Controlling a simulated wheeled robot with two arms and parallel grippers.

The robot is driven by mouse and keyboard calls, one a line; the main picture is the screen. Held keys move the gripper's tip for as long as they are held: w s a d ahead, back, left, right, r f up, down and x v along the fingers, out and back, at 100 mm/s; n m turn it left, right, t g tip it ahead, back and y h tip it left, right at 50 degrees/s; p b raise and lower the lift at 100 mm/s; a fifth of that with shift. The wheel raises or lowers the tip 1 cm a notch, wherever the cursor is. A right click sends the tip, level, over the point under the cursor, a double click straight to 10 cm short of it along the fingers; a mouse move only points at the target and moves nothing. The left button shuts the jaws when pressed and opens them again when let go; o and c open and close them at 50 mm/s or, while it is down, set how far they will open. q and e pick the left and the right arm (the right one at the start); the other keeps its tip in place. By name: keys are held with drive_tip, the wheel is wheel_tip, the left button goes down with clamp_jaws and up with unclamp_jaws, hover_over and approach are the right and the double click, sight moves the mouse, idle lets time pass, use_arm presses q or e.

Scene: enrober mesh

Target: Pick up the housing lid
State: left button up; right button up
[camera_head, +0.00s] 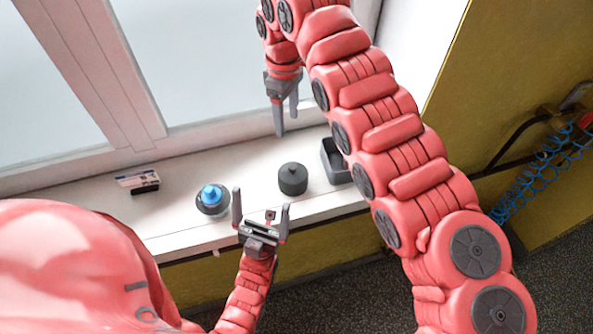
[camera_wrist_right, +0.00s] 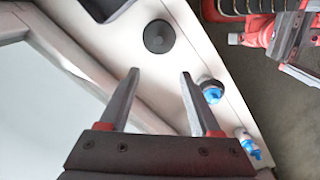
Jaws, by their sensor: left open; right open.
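A dark grey round lid-like part with a small knob on top (camera_head: 292,179), which I take to be the housing lid, sits on the white sill. In the right wrist view it shows from above as a dark disc (camera_wrist_right: 159,37), beyond my fingertips. My right gripper (camera_head: 286,125) is open and empty, pointing down above the sill, behind the lid and apart from it. Its two fingers also show in the right wrist view (camera_wrist_right: 158,72). My left gripper (camera_head: 261,201) is open and empty at the sill's front edge, between the lid and a blue-topped part.
The blue-topped part (camera_head: 212,195) stands on a dark round base to the left. A dark open tray (camera_head: 336,174) is right of the lid, partly hidden by my right arm. A card (camera_head: 136,180) and black block (camera_head: 146,189) lie farther left. The window frame backs the sill.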

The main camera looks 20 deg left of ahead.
drive_tip(key=p, duration=0.4)
hover_over(293, 167)
drive_tip(key=a, duration=0.1)
wheel_tip(293, 167, down, 12)
drive_tip(key=shift+a+r, duration=0.1)
drive_tip(key=shift+r, duration=0.1)
drive_tip(key=shift+f+p, duration=0.3)
drive_tip(key=shift+p, duration=0.1)
drive_tip(key=f+p, duration=0.1)
drive_tip(key=f, duration=0.1)
drive_tip(key=d+f+p, duration=0.1)
drive_tip(key=f, duration=0.1)
drive_tip(key=shift+d+f+p, duration=0.1)
drive_tip(key=shift+p, duration=0.3)
drive_tip(key=shift+f, duration=0.3)
clamp_jaws()
